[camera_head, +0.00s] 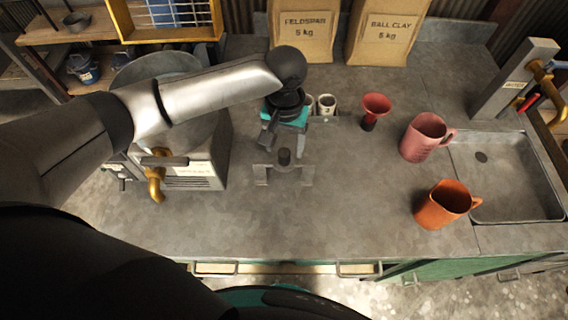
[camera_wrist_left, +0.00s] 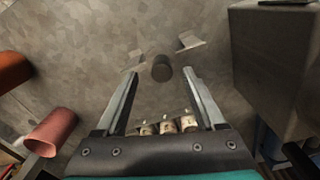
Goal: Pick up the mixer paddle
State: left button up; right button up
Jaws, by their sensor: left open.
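I take the mixer paddle to be the grey forked piece with a dark upright cylinder (camera_head: 284,157) on the counter, in front of my left gripper in the head view. Its dark round top (camera_wrist_left: 162,68) and two pale grey ends also show in the left wrist view. My left gripper (camera_head: 281,133) is open above the counter, just behind the cylinder in the head view. In the left wrist view the cylinder appears between the two fingertips; contact cannot be told. My left forearm crosses above the machine on the left. My right gripper is not in view.
A red funnel-shaped piece (camera_head: 376,104), a pink mug (camera_head: 423,138) and an orange mug (camera_head: 443,205) stand right, beside a sink (camera_head: 505,175). Small numbered cups (camera_head: 327,104) stand behind the gripper. A machine with a brass tap (camera_head: 156,180) stands left. The front middle of the counter is clear.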

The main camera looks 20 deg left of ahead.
aim_at(284, 152)
pick_arm(q)
notch_tip(284, 152, down, 5)
jog(key=shift+a+r, duration=0.1)
jog(key=shift+r, duration=0.1)
jog(key=shift+w, duration=0.1)
jog(key=shift+r, duration=0.1)
grip_shut()
